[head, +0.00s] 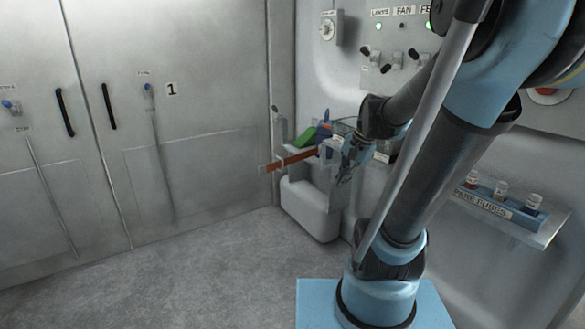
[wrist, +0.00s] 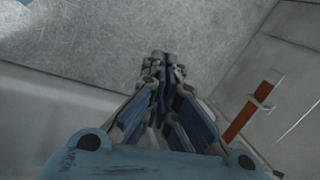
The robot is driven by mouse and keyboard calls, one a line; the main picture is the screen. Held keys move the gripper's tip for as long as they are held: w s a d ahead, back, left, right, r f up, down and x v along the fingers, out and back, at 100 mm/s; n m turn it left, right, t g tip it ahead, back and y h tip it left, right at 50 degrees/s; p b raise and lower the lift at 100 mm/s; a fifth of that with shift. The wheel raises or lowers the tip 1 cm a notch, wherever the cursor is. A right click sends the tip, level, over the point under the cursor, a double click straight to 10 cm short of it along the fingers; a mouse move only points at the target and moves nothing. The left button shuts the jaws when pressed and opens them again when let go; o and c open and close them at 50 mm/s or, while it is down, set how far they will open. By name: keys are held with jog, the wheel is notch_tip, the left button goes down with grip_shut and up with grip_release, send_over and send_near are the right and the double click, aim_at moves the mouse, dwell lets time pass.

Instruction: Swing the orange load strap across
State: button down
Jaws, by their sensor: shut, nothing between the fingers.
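My gripper (head: 347,172) is just right of the strap's right end in the head view. In the wrist view my gripper (wrist: 162,62) has its fingertips together with nothing between them, and a gap separates it from the strap.
Grey cabinet doors (head: 190,130) with black handles stand at the left. A grey bin (head: 311,208) is below the strap. Green and blue items sit above it. A shelf with small jars (head: 500,195) is at the right. The floor (head: 200,270) in front is clear.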

jog(key=w+a+f+m+y, duration=0.1)
jog(key=w+a+m+y, duration=0.35)
jog(key=w, duration=0.85)
jog(key=w+a+f+m+y, duration=0.1)
jog(key=w+m, duration=0.7)
jog(key=w, duration=0.5)
jog(key=w+a+f, duration=0.2)
jog(key=a+f, duration=0.4)
jog(key=a, duration=0.5)
jog(key=shift+w+a+f, duration=0.2)
jog(key=shift+w+f, duration=0.2)
